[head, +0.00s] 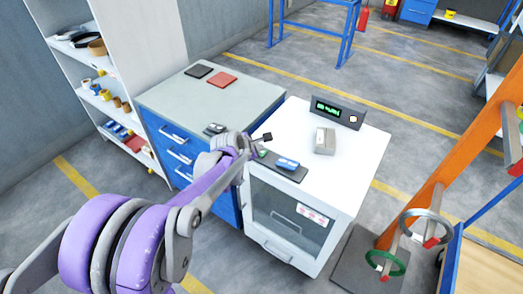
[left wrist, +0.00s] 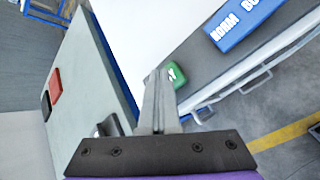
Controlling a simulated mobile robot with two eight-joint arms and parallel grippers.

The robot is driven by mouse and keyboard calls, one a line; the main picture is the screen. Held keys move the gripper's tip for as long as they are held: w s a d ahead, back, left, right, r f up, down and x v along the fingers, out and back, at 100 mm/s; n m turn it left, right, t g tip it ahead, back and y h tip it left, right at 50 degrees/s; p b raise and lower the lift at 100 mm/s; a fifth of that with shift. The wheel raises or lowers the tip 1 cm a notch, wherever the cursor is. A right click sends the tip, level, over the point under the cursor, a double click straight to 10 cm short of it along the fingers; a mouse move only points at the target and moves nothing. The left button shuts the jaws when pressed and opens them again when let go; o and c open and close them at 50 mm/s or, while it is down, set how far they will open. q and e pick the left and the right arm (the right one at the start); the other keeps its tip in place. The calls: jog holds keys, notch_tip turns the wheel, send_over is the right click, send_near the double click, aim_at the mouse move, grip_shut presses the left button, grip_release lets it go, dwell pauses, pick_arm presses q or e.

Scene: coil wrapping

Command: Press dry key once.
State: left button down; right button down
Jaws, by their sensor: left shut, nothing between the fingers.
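The green key (left wrist: 177,75), with the end of its label showing a "Y", sits on a dark strip (left wrist: 203,62) along the front edge of the white cabinet top. The fingers of my left gripper (left wrist: 160,85) are shut and empty, and their tips appear beside the green key and partly cover its left side. Whether they touch it I cannot tell. In the head view the green key (head: 262,153) is small and close to the end of my left arm. A blue key (left wrist: 240,22) reading "NORM BO…" lies farther along the strip. My right gripper is not in view.
The white cabinet (head: 345,150) carries a display box (head: 338,112) with green text and a grey box (head: 325,141). A blue drawer unit (head: 185,100) stands to the left.

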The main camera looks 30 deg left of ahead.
pick_arm(q)
jog(key=shift+r, duration=0.15)
jog(key=shift+r+p, duration=0.7)
jog(key=shift+r, duration=0.15)
notch_tip(320, 180, up, 5)
jog(key=p, duration=0.3)
dwell(0.4)
dwell(0.5)
